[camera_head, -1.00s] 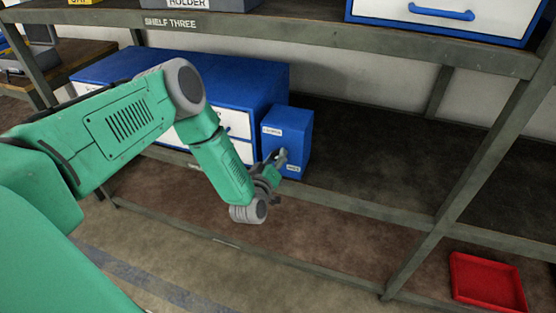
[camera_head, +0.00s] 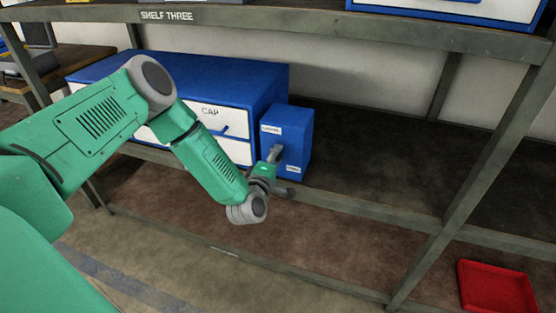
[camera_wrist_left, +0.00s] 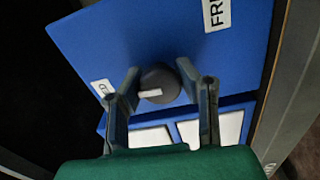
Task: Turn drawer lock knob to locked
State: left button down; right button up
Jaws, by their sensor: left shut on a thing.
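The lock knob (camera_wrist_left: 158,84) is a dark round knob with a white mark, on the front of a small blue box (camera_head: 298,128). In the left wrist view it sits between the two fingers of my left gripper (camera_wrist_left: 160,88), which is shut on it. In the head view the left gripper (camera_head: 274,158) reaches the box front and hides the knob. White labels sit above and below the gripper on the box; their text is too small to read surely. The blue drawer cabinet (camera_head: 250,85), with white drawer fronts, stands left of the box. My right gripper is not in view.
The box and cabinet stand on a metal shelf rack under a board marked SHELF THREE (camera_head: 340,27). The shelf right of the box is empty. A slanted post (camera_head: 470,185) and a red tray (camera_head: 495,288) are at the right.

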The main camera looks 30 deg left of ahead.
pick_arm(q)
jog(key=shift+s+a+f+n, duration=0.25)
jog(key=shift+s+f+n, duration=0.1)
jog(key=shift+n, duration=0.25)
jog(key=c, duration=1.1)
grip_release()
jog(key=shift+a+r, duration=0.1)
jog(key=shift+r, duration=0.05)
jog(key=v, duration=1.1)
jog(key=shift+s, duration=0.4)
